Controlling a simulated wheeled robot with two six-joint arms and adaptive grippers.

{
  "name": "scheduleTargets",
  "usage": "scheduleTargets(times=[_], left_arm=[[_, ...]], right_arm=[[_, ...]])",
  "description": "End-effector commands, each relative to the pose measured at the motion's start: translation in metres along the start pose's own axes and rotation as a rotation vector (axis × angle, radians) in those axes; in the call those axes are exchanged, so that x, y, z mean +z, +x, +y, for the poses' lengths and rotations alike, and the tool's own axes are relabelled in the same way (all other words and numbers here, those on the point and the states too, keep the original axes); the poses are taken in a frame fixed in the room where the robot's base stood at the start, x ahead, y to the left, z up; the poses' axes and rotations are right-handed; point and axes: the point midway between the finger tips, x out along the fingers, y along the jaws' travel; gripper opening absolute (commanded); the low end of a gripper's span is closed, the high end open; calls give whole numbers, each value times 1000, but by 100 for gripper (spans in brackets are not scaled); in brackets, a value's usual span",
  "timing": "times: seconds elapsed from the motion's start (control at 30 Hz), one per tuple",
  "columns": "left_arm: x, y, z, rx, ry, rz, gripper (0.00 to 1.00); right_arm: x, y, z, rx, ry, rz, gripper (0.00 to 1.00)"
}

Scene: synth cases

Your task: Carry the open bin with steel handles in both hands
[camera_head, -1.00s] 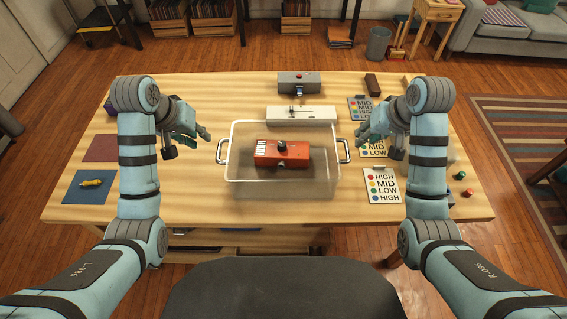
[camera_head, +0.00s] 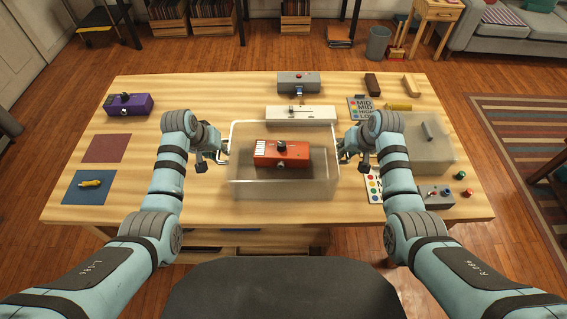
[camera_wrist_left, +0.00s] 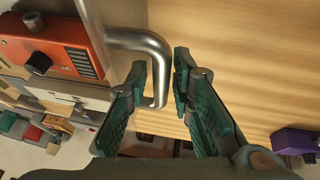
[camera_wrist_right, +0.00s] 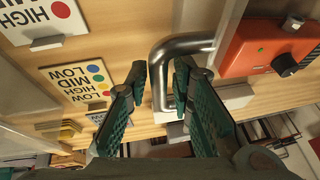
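The open bin (camera_head: 240,185) is clear-walled and stands on the table, with an orange-red box with a black knob (camera_head: 268,150) inside. In the left wrist view, its left steel handle (camera_wrist_left: 160,75) lies between the spread fingers of my left gripper (camera_wrist_left: 161,66); that gripper (camera_head: 218,150) is beside the bin's left wall. In the right wrist view, its right steel handle (camera_wrist_right: 158,75) lies between the spread fingers of my right gripper (camera_wrist_right: 159,70), which is beside the right wall (camera_head: 347,152). Both grippers are open, not closed on the bars.
A white device (camera_head: 300,113) and a grey box (camera_head: 298,82) stand behind the bin. A purple box (camera_head: 130,104) and a blue mat (camera_head: 88,187) lie left. A translucent case (camera_head: 428,140), label cards (camera_head: 374,184) and a grey control box (camera_head: 434,198) are at right.

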Motion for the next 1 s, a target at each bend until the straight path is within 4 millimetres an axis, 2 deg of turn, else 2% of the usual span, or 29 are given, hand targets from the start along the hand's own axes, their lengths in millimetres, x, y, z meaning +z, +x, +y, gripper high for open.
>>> scheduleTargets(times=[0.17, 0.3, 0.77, 0.87, 1.0], left_arm=[[0, 0, 0, 0, 0, 0, 21], [0, 0, 0, 0, 0, 0, 0], [-1, -2, 1, 0, 1, 1, 0], [-4, -10, 2, 1, 1, 1, 0], [-12, -29, 6, 0, 1, 1, 0]], right_arm=[[0, 0, 0, 0, 0, 0, 21], [0, 0, 0, 0, 0, 0, 0], [-1, -2, 0, 0, 0, 2, 0], [-4, -10, -2, 0, 0, 2, 0], [-12, -29, -5, 0, 0, 2, 0]])
